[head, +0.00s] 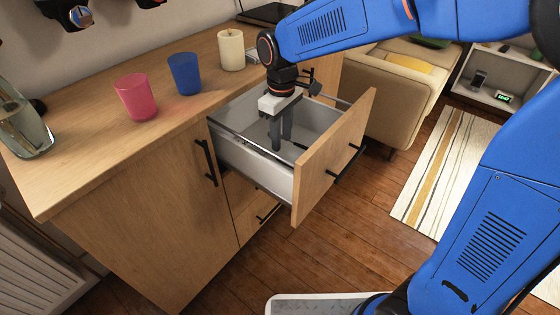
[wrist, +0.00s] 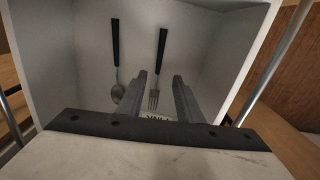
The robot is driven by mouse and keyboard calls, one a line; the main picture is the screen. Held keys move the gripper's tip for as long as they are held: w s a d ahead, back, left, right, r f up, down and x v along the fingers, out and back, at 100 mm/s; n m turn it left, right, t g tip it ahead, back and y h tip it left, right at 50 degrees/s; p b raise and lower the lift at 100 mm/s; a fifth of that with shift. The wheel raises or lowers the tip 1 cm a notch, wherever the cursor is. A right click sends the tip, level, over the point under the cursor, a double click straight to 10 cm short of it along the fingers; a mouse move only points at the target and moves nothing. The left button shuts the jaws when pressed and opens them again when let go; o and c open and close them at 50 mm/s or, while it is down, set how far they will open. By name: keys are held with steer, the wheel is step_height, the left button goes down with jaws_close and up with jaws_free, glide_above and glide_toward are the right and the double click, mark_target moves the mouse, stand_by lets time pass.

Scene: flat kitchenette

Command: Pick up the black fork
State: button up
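The black-handled fork (wrist: 159,60) lies on the floor of the open drawer in the wrist view, its metal tines pointing toward my gripper. My gripper (wrist: 166,80) is open, with its fingers spread. The fork's tines show between the two fingers, closer to the left one. In the head view my gripper (head: 282,142) points down into the open drawer (head: 317,163). The fork cannot be made out clearly there. I cannot tell how far the fingertips are above the drawer floor.
A spoon with a black handle (wrist: 115,45) lies left of the fork in the drawer. The drawer walls stand close around my gripper. A pink cup (head: 136,97), a blue cup (head: 185,74) and a cream candle (head: 231,50) stand on the counter (head: 90,150).

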steer(key=shift+w+a+f, duration=0.1)
steer(key=shift+w+f, duration=0.05)
steer(key=shift+f, duration=1.8)
steer(key=shift+w+a+f, duration=0.1)
steer(key=shift+w+f, duration=0.05)
steer(key=shift+f, duration=1.75)
jaws_close()
